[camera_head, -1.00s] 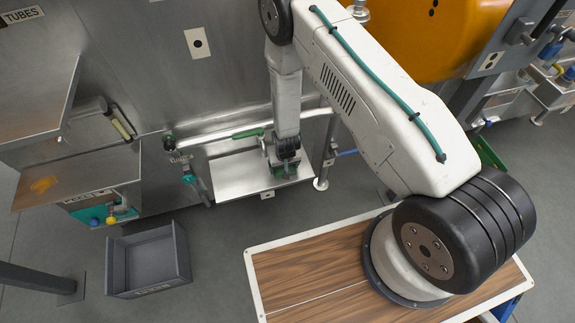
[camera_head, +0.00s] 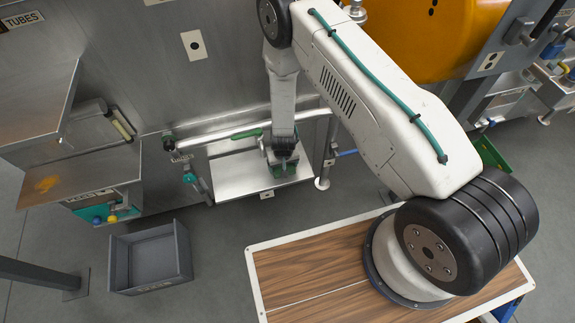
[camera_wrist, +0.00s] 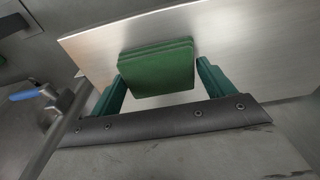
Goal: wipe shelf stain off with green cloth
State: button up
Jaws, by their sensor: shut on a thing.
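The green cloth (camera_wrist: 157,68) is a thick folded pad. In the wrist view it sits between the two green fingers of my gripper (camera_wrist: 162,70), which is shut on it. In the head view my gripper (camera_head: 284,160) is low over a small steel shelf (camera_head: 236,180) near the middle, with the green cloth (camera_head: 284,172) partly hidden below it. I cannot tell whether the cloth touches that shelf. An orange-yellow stain (camera_head: 47,184) lies on the left steel shelf (camera_head: 85,178), well to the left of my gripper.
A horizontal pipe (camera_head: 225,133) with a green-handled valve runs behind the small shelf. A grey bin (camera_head: 150,258) stands on the floor. A wood-topped surface (camera_head: 310,265) is at the front.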

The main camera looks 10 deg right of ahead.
jog(key=w, duration=0.3)
jog(key=shift+a+r+t, duration=0.3)
jog(key=shift+r, duration=0.05)
jog(key=shift+d, duration=0.3)
jog(key=d, duration=0.3)
jog(key=shift+s+d, duration=0.25)
jog(key=shift+d, duration=0.15)
jog(key=shift+d, duration=0.1)
